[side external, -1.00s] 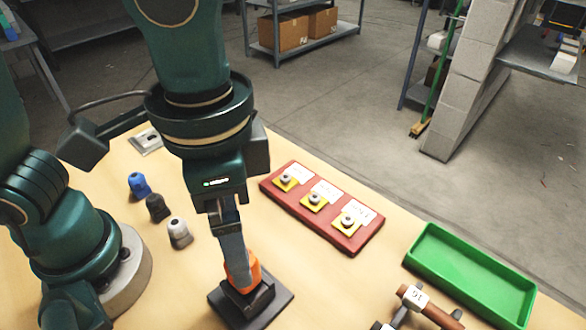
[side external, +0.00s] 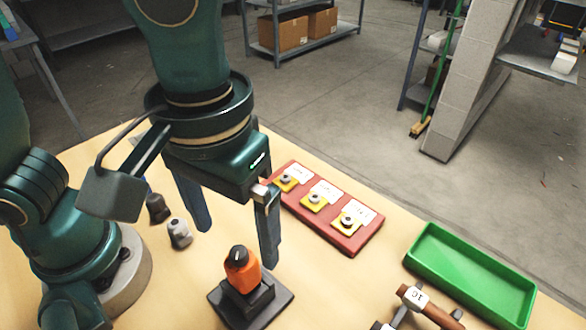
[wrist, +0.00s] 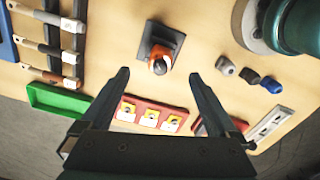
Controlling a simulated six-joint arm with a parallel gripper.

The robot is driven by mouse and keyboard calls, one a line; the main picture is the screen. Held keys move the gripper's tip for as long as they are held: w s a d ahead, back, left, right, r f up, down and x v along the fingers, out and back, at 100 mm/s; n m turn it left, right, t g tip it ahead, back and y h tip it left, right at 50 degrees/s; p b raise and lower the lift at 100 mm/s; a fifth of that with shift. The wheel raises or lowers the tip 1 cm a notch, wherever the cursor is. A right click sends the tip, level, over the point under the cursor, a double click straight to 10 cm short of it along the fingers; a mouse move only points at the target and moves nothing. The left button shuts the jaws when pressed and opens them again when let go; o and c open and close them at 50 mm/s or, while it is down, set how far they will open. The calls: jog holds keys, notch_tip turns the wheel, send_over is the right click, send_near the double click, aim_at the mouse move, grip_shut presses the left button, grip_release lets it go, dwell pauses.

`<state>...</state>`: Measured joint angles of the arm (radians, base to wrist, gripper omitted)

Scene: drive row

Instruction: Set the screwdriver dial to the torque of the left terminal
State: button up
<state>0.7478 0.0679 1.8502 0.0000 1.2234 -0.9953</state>
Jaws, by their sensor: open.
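The orange screwdriver (side external: 242,272) with a black top stands upright in a black square holder (side external: 252,303) near the table's front. Its dial marks are too small to read. It also shows in the wrist view (wrist: 159,65), beyond my fingertips. The red terminal board (side external: 340,232) carries three yellow terminals with white labels. The labels are too blurred to read. The terminal at the left in the side view (side external: 286,180) is at the board's far end. My gripper (side external: 235,245) is open and empty above and behind the screwdriver, apart from it; its fingers also show in the wrist view (wrist: 158,75).
A green tray (side external: 470,278) stands at the right, with a brown-handled tool (side external: 432,308) before it. Grey (side external: 179,233) and black (side external: 157,208) caps stand left of my gripper; a blue one (wrist: 271,84) shows in the wrist view.

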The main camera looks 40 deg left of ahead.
aim_at(239, 255)
jog(key=shift+f, duration=0.1)
jog(key=shift+f, duration=1.1)
grip_shut()
dwell(1.1)
